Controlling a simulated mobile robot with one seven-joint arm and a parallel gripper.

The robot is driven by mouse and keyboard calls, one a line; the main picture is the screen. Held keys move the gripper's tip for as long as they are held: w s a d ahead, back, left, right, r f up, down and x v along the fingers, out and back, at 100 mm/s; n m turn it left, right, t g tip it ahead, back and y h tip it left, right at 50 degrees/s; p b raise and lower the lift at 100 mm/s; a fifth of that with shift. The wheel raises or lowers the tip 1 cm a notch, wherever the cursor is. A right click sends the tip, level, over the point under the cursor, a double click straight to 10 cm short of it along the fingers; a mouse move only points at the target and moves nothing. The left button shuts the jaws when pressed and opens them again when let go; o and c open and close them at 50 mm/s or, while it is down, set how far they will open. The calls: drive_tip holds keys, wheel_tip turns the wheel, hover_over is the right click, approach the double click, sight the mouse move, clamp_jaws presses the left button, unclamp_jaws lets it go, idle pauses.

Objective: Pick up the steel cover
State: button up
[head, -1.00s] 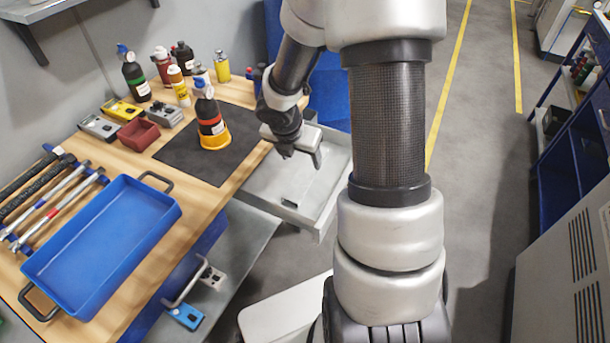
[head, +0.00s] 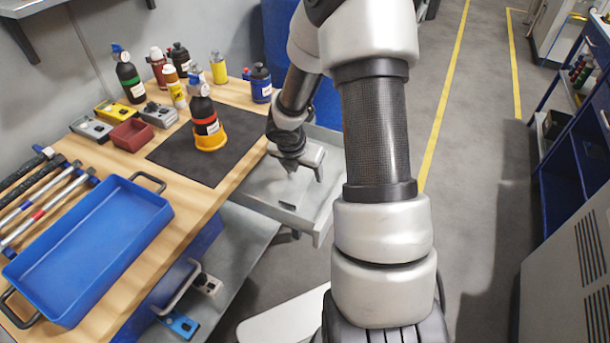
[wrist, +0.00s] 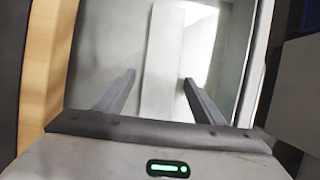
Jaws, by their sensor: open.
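My gripper (head: 306,175) is open over the pulled-out grey drawer (head: 317,228) at the right of the workbench. In the wrist view its two fingers (wrist: 158,78) are spread and point down into the drawer. A pale, flat, long panel (wrist: 163,50) shows between and beyond the fingertips. It may be the steel cover, but I cannot tell for sure. No contact is visible, and the gap between fingers and panel is unclear. My arm and gripper hide part of the drawer in the head view.
The workbench holds a blue tray (head: 147,213), a dark mat (head: 230,150), a black bottle in a yellow ring (head: 205,120), a red bin (head: 131,136) and several bottles. A grey lower shelf (head: 240,240) juts out below. Clear floor lies right of my arm.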

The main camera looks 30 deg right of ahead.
drive_tip(key=shift+r, duration=0.1)
drive_tip(key=c, duration=1.3)
